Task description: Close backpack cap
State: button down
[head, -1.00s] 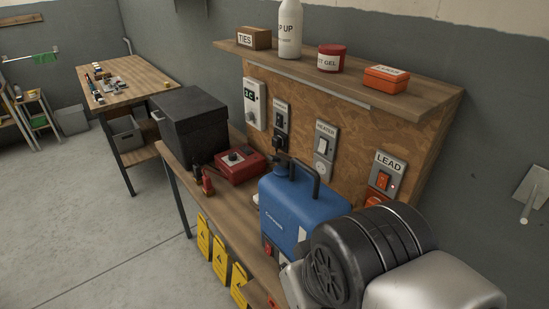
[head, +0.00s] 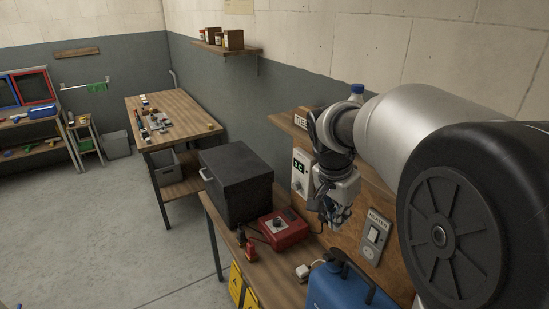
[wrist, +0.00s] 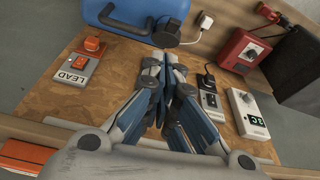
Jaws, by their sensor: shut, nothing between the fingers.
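A blue backpack-like tank (head: 335,288) with a black carry handle stands on the bench at the lower edge of the head view. Its lower part is cut off there. In the wrist view the tank (wrist: 118,12) lies at the top, with a round black cap (wrist: 167,33) at its right end. I cannot tell whether the cap is fully seated. My gripper (head: 338,215) hangs in front of the wooden board, above the bench and tank. In the wrist view its fingers (wrist: 167,58) are together and empty, pointing toward the cap, apparently apart from it.
The board carries a heater switch (head: 376,238) and a white display box (head: 301,172). A red box (head: 283,230) and a black case (head: 236,185) stand on the bench to the left. A white plug (wrist: 205,20) lies near the tank. A shelf juts out above the board.

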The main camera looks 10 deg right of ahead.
jog(key=w+d+m, duration=0.1)
jog(key=w, duration=0.2)
send_over(334, 255)
jog(key=d, duration=0.1)
jog(key=x, duration=0.3)
jog(key=a+x, duration=0.1)
jog(key=x, duration=0.5)
jog(key=shift+s+a+f, duration=0.3)
jog(key=shift+a+f, duration=0.05)
jog(key=shift+f, duration=0.05)
jog(key=shift+s+a+f, duration=0.15)
jog(key=shift+a+f, duration=0.35)
jog(key=shift+f, duration=0.35)
jog(key=shift+s+a+f, duration=0.15)
jog(key=shift+a+f, duration=0.3)
jog(key=shift+f, duration=0.45)
jog(key=shift+f, duration=0.1)
jog(key=shift+s+a+f+h+b, duration=0.15)
jog(key=shift+a+h+b, duration=0.2)
jog(key=shift+b, duration=0.5)
